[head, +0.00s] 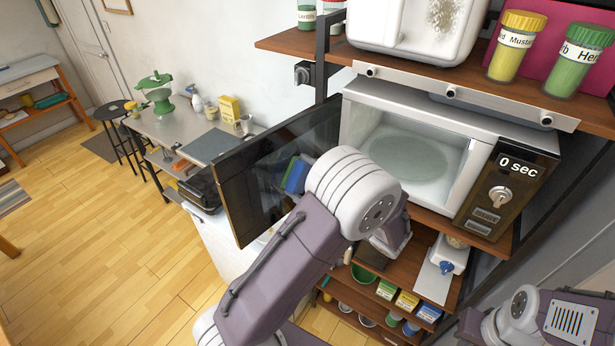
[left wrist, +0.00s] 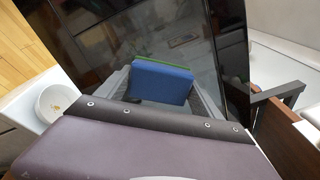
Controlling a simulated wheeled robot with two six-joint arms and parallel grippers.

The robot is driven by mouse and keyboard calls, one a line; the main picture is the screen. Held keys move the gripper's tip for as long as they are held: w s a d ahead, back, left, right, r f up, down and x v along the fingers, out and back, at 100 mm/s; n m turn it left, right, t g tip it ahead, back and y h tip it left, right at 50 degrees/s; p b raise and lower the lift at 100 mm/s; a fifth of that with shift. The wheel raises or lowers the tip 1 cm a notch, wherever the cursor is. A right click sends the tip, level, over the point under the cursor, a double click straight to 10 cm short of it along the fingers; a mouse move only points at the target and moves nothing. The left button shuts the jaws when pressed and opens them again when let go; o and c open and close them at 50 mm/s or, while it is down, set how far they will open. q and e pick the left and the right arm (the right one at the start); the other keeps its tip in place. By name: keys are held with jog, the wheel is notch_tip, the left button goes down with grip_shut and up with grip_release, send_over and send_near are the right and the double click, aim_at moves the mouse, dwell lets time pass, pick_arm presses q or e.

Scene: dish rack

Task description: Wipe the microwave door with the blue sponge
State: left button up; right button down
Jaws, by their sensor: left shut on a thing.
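The microwave (head: 395,150) sits on a shelf with its dark glass door (head: 240,190) swung open to the left. The blue sponge (head: 296,175), with a green layer on one face, shows in front of the door's glass. In the left wrist view, my left gripper (left wrist: 160,92) is shut on the sponge (left wrist: 160,83), its grey fingers at either side. The door (left wrist: 225,60) fills the space behind it. I cannot tell whether the sponge touches the glass. My left arm hides most of the gripper in the head view. Only links of my right arm show at the lower right.
A shelf above the microwave holds a white appliance (head: 415,25) and spice jars (head: 517,45). Lower shelves (head: 375,325) hold boxes and bowls. A white bowl (left wrist: 60,102) stands left of the door in the wrist view. A side table (head: 190,130) stands farther left; the floor there is mostly clear.

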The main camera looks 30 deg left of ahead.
pick_arm(q)
jog(key=shift+s, duration=0.1)
jog(key=shift+v, duration=2.8)
jog(key=v, duration=0.3)
jog(key=shift+f, duration=0.15)
